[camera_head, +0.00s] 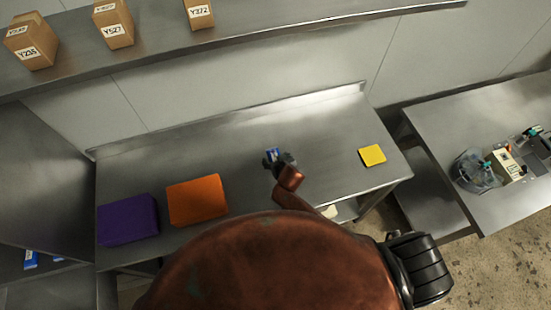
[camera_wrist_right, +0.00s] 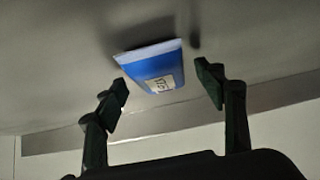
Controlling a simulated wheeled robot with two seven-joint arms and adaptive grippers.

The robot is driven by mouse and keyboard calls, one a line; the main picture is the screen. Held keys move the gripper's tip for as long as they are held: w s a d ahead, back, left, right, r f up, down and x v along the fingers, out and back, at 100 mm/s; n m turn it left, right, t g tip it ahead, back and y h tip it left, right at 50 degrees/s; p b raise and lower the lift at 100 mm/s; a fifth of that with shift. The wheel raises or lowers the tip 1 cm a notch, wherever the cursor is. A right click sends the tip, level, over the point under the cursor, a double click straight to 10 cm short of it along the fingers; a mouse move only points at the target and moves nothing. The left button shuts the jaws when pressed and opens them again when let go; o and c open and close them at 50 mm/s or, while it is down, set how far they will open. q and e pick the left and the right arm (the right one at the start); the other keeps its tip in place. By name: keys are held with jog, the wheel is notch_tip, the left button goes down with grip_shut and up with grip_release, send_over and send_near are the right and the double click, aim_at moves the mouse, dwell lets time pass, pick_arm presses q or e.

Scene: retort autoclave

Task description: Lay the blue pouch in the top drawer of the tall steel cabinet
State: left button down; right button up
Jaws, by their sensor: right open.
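The blue pouch (camera_wrist_right: 157,72) has a pale end and a white label. In the right wrist view it lies on the steel surface between and just beyond the two fingers of my right gripper (camera_wrist_right: 165,90), which is open. In the head view the pouch (camera_head: 275,152) is small and partly hidden by my right gripper (camera_head: 276,160) over the steel table (camera_head: 318,130). I cannot tell whether the fingers touch the pouch. My left gripper is not in view. I cannot make out the drawer of the tall steel cabinet.
An orange block (camera_head: 197,200) and a purple block (camera_head: 128,219) sit at the table's left, a yellow block (camera_head: 372,155) at its right. Cardboard boxes (camera_head: 113,24) stand on the shelf (camera_head: 160,45) above. A right-hand table (camera_head: 490,110) holds small equipment.

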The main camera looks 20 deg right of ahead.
jog(key=shift+c, duration=0.2)
jog(key=c, duration=1.4)
jog(key=shift+o, duration=0.2)
